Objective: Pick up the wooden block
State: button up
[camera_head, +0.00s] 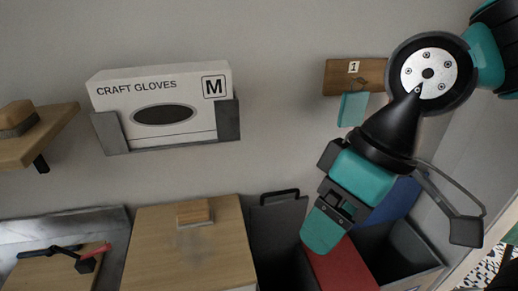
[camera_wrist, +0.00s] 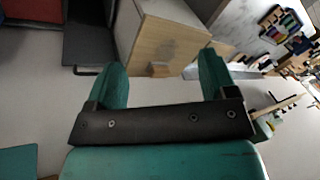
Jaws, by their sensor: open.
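A small light-brown wooden block (camera_head: 194,212) lies on the wooden cabinet top (camera_head: 215,262), near its back edge by the wall. It also shows in the wrist view (camera_wrist: 158,70), beyond the gap between my fingers. My gripper (camera_head: 322,230) is open and empty, with teal fingers, to the right of the block and apart from it. In the wrist view my gripper's two fingers (camera_wrist: 162,76) are spread wide. Another brown block with a dark lower layer (camera_head: 14,116) sits on the wall shelf at the left.
A craft gloves box (camera_head: 165,100) sits in a grey wall holder above the cabinet. A wooden plaque marked 1 (camera_head: 340,77) has a teal tag hanging below it. Tools (camera_head: 65,250) lie at the lower left.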

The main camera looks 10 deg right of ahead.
aim_at(193, 215)
jog(key=z, duration=0.6)
jog(key=k, duration=1.3)
jog(key=u, duration=0.6)
